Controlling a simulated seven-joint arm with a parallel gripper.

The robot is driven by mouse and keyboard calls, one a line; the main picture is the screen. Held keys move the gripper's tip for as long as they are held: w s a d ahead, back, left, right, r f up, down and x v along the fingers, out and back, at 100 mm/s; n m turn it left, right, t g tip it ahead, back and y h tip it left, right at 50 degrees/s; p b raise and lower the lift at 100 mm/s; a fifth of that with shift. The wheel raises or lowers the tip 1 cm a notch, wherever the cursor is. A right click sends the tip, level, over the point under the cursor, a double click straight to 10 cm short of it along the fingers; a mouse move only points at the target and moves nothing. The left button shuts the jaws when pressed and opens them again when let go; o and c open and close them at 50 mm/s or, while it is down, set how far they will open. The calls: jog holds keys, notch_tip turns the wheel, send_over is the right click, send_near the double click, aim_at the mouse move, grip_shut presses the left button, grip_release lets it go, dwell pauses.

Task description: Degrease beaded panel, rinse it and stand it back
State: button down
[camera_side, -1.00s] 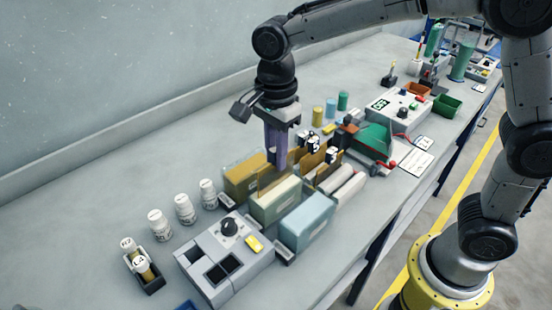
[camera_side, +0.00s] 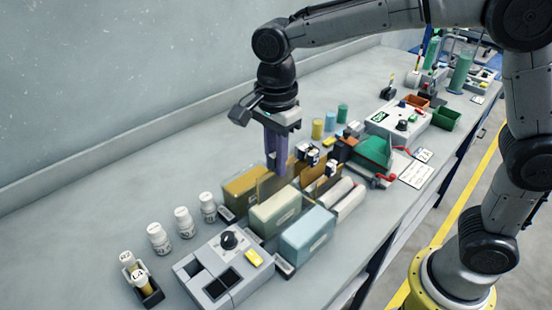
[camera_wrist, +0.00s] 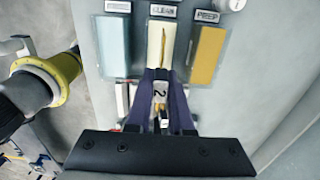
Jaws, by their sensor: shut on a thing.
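My gripper (camera_side: 277,170) points down behind the cream tank in the side view. It is shut on a thin amber panel (camera_wrist: 163,45) with a tag (camera_wrist: 160,92) marked 2. The panel lines up with the cream tank (camera_wrist: 147,38), labelled CLEAN, in the wrist view. I cannot tell how far its lower edge is from the liquid. The cream tank (camera_side: 275,218) stands between an amber tank (camera_side: 243,193), labelled PREP in the wrist view, and a light blue tank (camera_side: 306,238). Other tagged amber panels (camera_side: 318,180) stand in a rack behind the tanks.
A grey control box (camera_side: 222,268) with a knob stands at the front. White bottles (camera_side: 184,222) and a small dark holder with vials (camera_side: 143,282) are to the left. The back left bench is clear.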

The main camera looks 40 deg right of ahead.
jog(key=shift+s+d, duration=0.1)
jog(key=shift+s, duration=0.05)
jog(key=s+r, duration=0.3)
jog(key=s, duration=0.5)
jog(key=shift+s+r, duration=0.35)
jog(key=shift+f, duration=0.2)
jog(key=shift+f, duration=5.85)
